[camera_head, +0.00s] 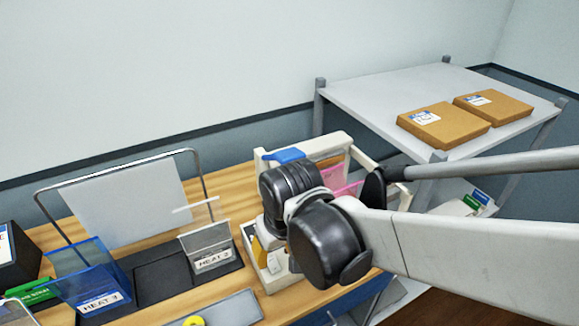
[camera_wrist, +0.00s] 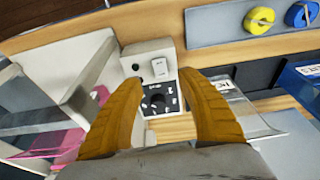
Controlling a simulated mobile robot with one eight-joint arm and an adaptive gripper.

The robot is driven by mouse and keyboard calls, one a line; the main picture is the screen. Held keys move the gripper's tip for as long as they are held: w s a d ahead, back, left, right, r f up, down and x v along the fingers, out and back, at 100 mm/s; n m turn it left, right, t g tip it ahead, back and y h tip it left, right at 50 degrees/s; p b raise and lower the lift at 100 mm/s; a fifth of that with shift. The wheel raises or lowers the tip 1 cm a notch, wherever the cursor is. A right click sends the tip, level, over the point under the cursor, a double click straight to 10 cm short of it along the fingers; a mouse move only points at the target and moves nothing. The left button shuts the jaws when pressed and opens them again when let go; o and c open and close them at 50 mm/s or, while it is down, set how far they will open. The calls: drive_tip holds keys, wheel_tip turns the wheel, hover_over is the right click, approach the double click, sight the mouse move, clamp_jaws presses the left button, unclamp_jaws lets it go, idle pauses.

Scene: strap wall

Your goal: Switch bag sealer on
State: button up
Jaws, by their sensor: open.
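The bag sealer (camera_head: 330,143) is a cream frame with a blue piece on top. It stands on the wooden bench in the head view, partly hidden by my arm. Its pale control box (camera_wrist: 148,62) shows in the wrist view, with a white rocker switch (camera_wrist: 159,67) and a black dial (camera_wrist: 154,103) on a dark panel below it. My gripper (camera_wrist: 160,78) is open, with a tan finger on each side of the box. Nothing shows between the fingers except the box face. Whether they touch it I cannot tell. The head view mostly hides the fingers.
A pink bag (camera_wrist: 60,140) lies by the sealer frame. A clear holder (camera_head: 207,247) and a blue bin (camera_head: 95,283) stand to the left. A grey tray (camera_head: 235,309) with a yellow roll is at the front. Cardboard boxes (camera_head: 443,124) lie on the grey shelf (camera_head: 365,92).

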drive_tip(key=v, duration=0.5)
drive_tip(key=shift+r, duration=0.1)
idle(0.3)
